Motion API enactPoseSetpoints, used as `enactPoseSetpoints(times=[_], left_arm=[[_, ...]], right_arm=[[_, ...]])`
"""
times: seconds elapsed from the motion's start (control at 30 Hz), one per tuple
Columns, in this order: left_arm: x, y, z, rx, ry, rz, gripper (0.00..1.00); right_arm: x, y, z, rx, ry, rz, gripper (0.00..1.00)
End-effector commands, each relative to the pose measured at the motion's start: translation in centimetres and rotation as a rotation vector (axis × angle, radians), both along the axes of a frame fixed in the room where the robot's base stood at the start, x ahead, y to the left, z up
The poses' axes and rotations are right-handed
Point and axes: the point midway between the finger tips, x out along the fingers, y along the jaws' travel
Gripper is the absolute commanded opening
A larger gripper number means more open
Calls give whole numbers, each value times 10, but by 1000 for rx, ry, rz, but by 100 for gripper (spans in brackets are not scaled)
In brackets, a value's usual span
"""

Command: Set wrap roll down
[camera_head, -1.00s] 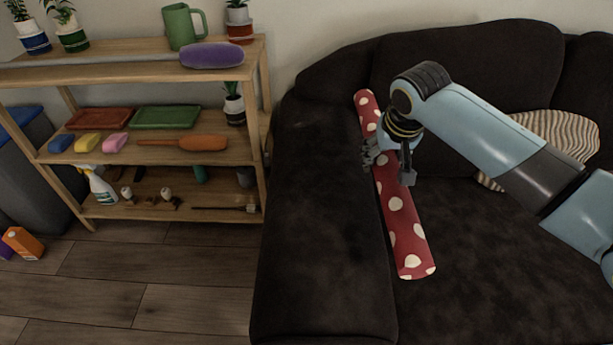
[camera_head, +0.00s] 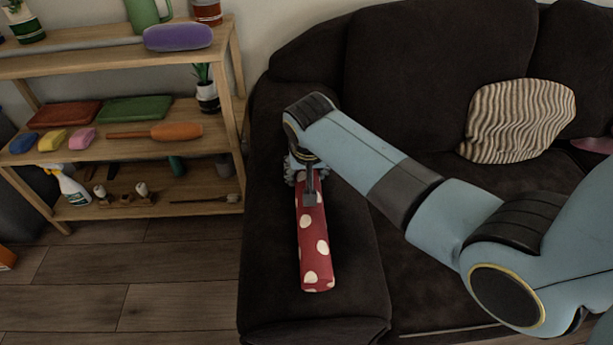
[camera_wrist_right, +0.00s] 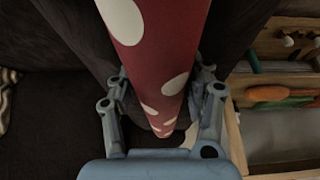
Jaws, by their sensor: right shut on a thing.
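The wrap roll (camera_head: 314,245) is a long red tube with white dots. It is over the left arm of the dark sofa (camera_head: 420,75), its near end pointing toward me; I cannot tell whether it touches the sofa arm. My right gripper (camera_head: 308,190) is shut around the roll near its far part, which my arm hides. In the right wrist view the roll (camera_wrist_right: 160,60) runs between the two fingers. My left gripper is not in view.
A wooden shelf (camera_head: 120,140) stands to the left, holding a purple bolster (camera_head: 178,37), trays, colored blocks, an orange brush (camera_head: 172,132) and a spray bottle (camera_head: 72,188). A striped cushion (camera_head: 518,120) lies on the sofa. The seat is largely clear.

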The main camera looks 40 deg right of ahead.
Motion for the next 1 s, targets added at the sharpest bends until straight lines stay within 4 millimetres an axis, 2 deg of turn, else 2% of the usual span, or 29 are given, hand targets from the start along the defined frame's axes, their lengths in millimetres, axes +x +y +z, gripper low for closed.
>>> enactPoseSetpoints(times=[0.03,0.37,0.4,0.57,0.87,1.0], left_arm=[[-1,0,-4,0,1,0,40],[-1,-1,-3,-1,1,0,40],[-1,-1,-3,-1,1,0,40],[0,-1,-3,-1,0,0,40],[0,0,-2,-1,0,0,40],[1,0,6,0,-3,1,40]], right_arm=[[0,0,-7,1,1,0,14],[0,0,-8,1,-2,-1,14],[0,0,-9,0,-1,-1,54],[0,0,-8,0,-1,-1,74],[0,0,-6,0,-1,-1,74],[-5,3,11,1,-3,1,74]])
